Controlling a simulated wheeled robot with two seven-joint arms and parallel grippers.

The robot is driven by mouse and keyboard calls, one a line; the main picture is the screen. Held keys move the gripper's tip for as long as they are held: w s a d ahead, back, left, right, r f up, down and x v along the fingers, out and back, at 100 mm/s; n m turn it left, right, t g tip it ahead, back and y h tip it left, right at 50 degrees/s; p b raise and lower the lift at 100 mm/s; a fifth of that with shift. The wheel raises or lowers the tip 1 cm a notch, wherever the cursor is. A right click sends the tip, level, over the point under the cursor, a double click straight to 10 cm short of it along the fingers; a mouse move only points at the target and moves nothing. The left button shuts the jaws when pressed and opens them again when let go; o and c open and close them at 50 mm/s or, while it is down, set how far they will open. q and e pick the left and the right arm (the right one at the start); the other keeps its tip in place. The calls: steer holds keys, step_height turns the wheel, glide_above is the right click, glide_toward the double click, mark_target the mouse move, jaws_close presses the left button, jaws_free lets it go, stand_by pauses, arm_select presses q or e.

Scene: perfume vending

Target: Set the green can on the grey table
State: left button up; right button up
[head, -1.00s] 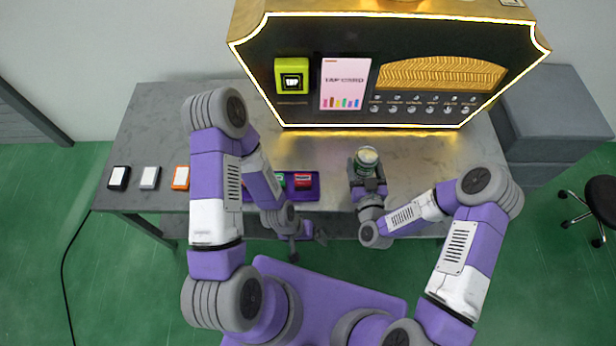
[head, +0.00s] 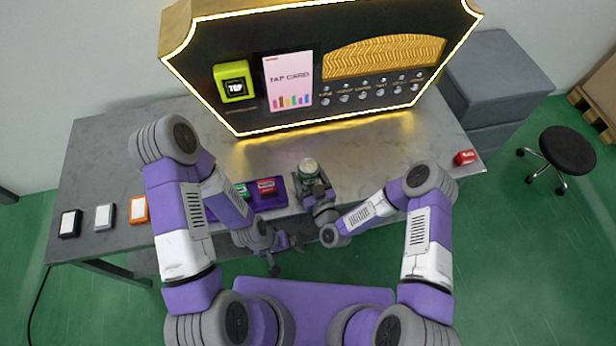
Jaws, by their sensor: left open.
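The green can (head: 308,168) is upright in the head view, with a pale top, just right of the purple tray. My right gripper (head: 312,187) is shut on it from the front side. The can is over the front part of the grey table (head: 105,160); I cannot tell whether its base touches the top. My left gripper (head: 276,258) is open and empty in front of the table's front edge, partly hidden by its own arm.
The purple tray (head: 279,202) holds a green and a red item (head: 266,187). The black and gold vending machine (head: 290,75) fills the back. Black, white and orange card-like boxes (head: 138,209) lie left. A red item (head: 465,157) is at the right end. The table right of the can is bare.

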steer(key=shift+r, duration=0.1)
steer(key=shift+f, duration=0.2)
steer(key=o, duration=1.1)
steer(key=shift+o, duration=1.2)
steer(key=shift+r, duration=0.15)
